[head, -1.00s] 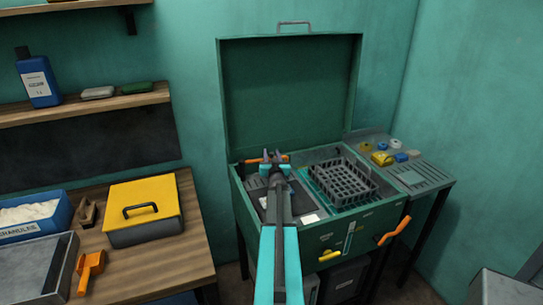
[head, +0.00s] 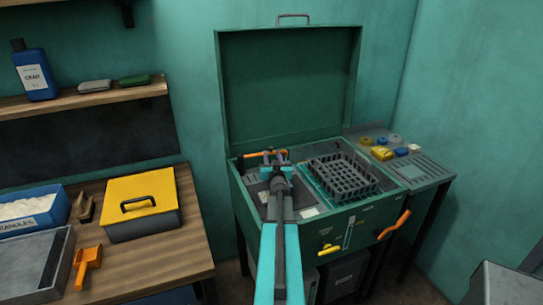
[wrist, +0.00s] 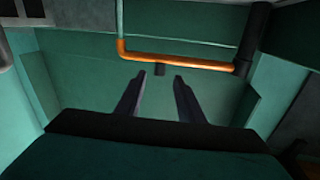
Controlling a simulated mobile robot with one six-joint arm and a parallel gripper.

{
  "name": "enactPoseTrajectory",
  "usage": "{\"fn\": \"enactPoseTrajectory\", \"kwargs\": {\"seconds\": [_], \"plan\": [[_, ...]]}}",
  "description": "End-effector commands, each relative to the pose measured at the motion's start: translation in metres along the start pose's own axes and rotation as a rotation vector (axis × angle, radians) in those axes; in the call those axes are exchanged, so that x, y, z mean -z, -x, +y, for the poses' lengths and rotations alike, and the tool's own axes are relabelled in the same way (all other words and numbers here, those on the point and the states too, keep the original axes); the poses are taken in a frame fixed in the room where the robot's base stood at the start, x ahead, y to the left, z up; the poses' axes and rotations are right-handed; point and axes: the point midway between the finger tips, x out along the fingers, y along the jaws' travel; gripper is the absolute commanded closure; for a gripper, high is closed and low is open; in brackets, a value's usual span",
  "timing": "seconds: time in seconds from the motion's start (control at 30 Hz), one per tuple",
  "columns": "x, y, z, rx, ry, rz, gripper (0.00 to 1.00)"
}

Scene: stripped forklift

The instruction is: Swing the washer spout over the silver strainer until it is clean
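The washer (head: 300,215) is a green cabinet with its lid standing open. Its orange spout (head: 280,152) lies along the back left of the basin, partly hidden behind my gripper (head: 268,153). In the wrist view the spout (wrist: 180,58) is a bent orange pipe running left from a dark upright post (wrist: 253,45). My gripper (wrist: 156,80) is open, its two fingers apart and pointing at the pipe's middle, near a small dark stub under it. Nothing is between the fingers.
A dark wire basket (head: 343,177) sits in the basin's right half. Sponges and small pots (head: 383,153) are on the right side shelf. An orange lever (head: 396,224) and yellow handle (head: 328,249) stick out in front. A yellow-lidded box (head: 142,203) stands on the left bench.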

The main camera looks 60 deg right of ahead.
Motion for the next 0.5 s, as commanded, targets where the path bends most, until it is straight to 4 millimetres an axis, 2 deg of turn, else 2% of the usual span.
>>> {"fn": "enactPoseTrajectory", "kwargs": {"seconds": [0.5], "plan": [[-0.001,0.048,0.000,0.000,0.000,0.000,0.65]]}}
